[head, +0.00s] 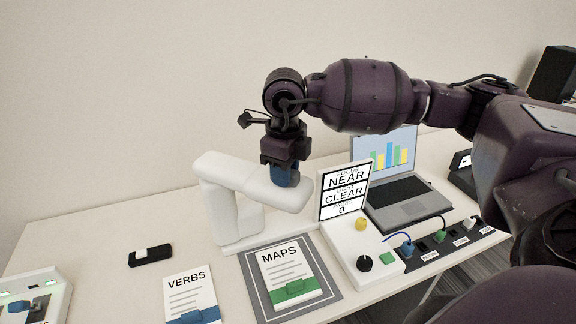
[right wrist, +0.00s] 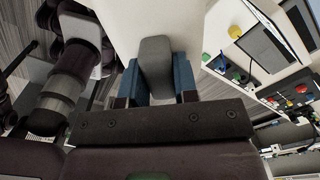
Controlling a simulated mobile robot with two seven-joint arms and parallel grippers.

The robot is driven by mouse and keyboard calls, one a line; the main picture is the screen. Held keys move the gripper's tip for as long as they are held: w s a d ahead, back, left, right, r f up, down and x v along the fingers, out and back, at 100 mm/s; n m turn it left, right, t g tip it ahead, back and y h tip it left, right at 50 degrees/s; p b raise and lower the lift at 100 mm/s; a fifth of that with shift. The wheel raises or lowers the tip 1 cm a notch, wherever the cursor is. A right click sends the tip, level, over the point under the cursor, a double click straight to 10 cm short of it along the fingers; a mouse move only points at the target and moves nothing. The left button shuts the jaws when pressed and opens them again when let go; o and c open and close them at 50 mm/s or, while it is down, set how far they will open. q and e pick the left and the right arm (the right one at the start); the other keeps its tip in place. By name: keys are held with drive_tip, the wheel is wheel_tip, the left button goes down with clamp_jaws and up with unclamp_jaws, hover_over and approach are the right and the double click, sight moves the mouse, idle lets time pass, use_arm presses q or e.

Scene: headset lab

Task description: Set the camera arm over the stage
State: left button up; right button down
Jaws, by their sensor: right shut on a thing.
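The white camera arm (head: 235,175) stands on the table with its upper beam reaching right and toward me. The beam's free end shows just behind the stage's far edge in the head view. My left gripper is not in view.
A white console (head: 370,270) with a sign reading NEAR, CLEAR, 0 stands right of the stage. A laptop (head: 400,205) and a cable strip (head: 455,240) are beyond it. The VERBS card (head: 190,290) and a black switch box (head: 150,255) lie left. A white device (head: 45,290) is at far left.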

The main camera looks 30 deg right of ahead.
idle(0.3)
drive_tip(key=c, duration=0.9)
unclamp_jaws()
drive_tip(key=shift+r, duration=0.1)
drive_tip(key=shift+r, duration=0.25)
wheel_tip(320, 180, up, 10)
drive_tip(key=shift+r, duration=0.1)
